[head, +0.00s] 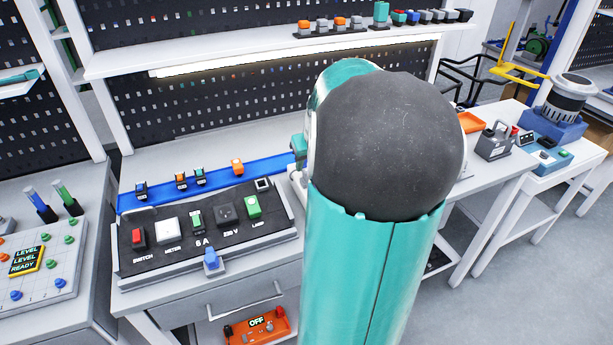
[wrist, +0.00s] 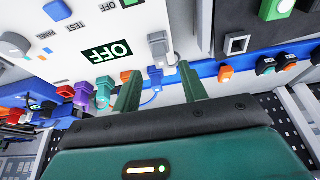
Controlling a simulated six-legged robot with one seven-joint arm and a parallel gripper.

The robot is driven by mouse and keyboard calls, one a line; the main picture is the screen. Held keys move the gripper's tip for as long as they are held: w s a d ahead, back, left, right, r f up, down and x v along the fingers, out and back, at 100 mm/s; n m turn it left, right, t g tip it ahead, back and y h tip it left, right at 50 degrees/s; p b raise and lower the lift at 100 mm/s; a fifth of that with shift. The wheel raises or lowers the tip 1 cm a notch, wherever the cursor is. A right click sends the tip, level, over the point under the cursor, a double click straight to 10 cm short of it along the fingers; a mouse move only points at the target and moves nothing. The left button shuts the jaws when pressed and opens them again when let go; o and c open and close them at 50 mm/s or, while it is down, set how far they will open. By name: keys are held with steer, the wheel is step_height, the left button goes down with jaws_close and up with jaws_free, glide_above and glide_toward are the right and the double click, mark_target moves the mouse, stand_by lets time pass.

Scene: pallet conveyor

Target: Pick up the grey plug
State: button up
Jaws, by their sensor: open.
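A light grey plug-like piece (wrist: 158,45) stands at the edge of the white panel (wrist: 85,30) in the wrist view, just beyond my fingertips. A small blue part and a thin blue loop show below it, between the fingers. My gripper (wrist: 161,80) is open, with its two dark green fingers apart and nothing clearly held. The piece lies roughly in line with the gap; I cannot tell whether either finger touches it. In the head view my arm hides the gripper and that panel.
Purple (wrist: 83,93) and teal (wrist: 103,92) plugs sit left of the fingers. A blue rail (wrist: 225,68) runs close by on the right. In the head view, a black switch board (head: 205,232) is on the bench, below a shelf (head: 250,48).

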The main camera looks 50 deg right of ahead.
steer(key=x, duration=0.4)
steer(key=shift+a, duration=0.1)
jaws_close()
